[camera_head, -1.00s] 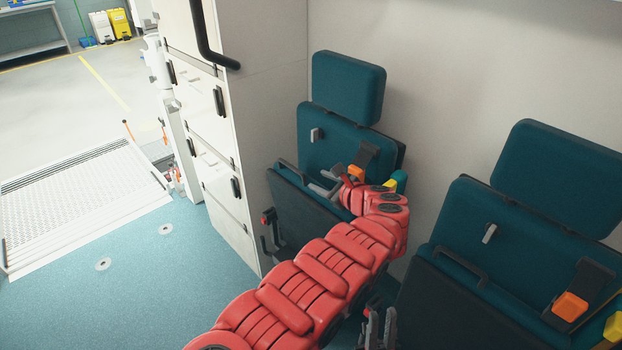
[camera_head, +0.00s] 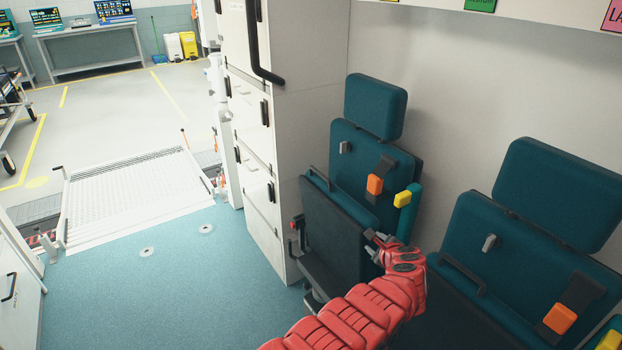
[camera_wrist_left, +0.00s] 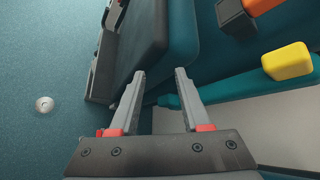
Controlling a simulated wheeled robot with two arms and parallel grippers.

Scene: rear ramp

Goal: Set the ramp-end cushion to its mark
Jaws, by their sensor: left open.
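The ramp-end seat stands beside the white cabinet, and its dark cushion (camera_head: 335,228) is folded up in front of the teal backrest (camera_head: 358,160). My left gripper (camera_head: 372,243) is at the cushion's right edge, low down. In the left wrist view the two grey fingers (camera_wrist_left: 160,72) are spread, with nothing held between them. Their tips overlap the end of the cushion (camera_wrist_left: 137,35); I cannot tell whether they touch it. I cannot make out a mark for the cushion. My right gripper is not in view.
A second teal seat (camera_head: 520,260) stands close at the right. An orange buckle (camera_head: 375,184) and a yellow buckle (camera_head: 403,199) sit by the ramp-end backrest. Blue floor (camera_head: 170,285) lies clear towards the ramp (camera_head: 130,190).

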